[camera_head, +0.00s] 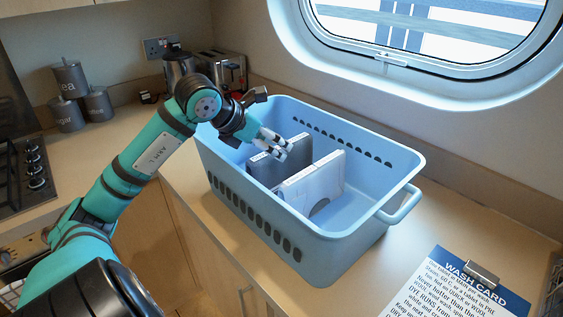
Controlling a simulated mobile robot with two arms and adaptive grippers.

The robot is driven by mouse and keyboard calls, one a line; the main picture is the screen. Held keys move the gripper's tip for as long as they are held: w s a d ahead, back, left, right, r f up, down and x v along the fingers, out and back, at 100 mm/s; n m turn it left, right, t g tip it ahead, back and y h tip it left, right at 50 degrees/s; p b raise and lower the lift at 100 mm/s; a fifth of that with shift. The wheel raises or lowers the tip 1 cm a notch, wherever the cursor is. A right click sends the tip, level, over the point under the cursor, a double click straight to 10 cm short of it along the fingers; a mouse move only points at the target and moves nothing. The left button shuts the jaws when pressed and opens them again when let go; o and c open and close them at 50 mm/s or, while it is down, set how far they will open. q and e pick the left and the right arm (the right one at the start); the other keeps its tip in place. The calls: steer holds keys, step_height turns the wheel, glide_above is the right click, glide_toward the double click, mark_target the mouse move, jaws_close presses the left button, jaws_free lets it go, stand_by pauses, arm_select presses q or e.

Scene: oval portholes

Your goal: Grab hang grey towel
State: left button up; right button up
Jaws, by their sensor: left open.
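A dark grey folded towel (268,170) stands upright inside a light blue laundry basket (330,258) on the counter. A white folded item (318,184) stands upright beside it on the right, with a dark rounded patch on its lower front. My left gripper (285,149) reaches into the basket from above the left rim. Its fingers are open at the top edge of the grey towel and partly cover it. I cannot tell whether they touch it. My right gripper is not in view.
A clipboard with a "WASH CARD" sheet (455,290) lies at the lower right. Grey canisters (68,113), a kettle (178,68) and a toaster (229,68) stand at the back left. A hob (22,165) is at the far left. An oval window (450,40) is above the basket.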

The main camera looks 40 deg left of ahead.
mark_target(281, 150)
arm_select(q)
steer(key=p+x, duration=0.2)
steer(key=x, duration=0.3)
steer(key=shift+w+a+f, duration=0.15)
steer(key=shift+a+f, duration=0.05)
steer(key=shift+w+f, duration=0.2)
steer(key=shift+f, duration=0.1)
steer(key=shift+c, duration=0.2)
steer(key=shift+r, duration=0.1)
jaws_close()
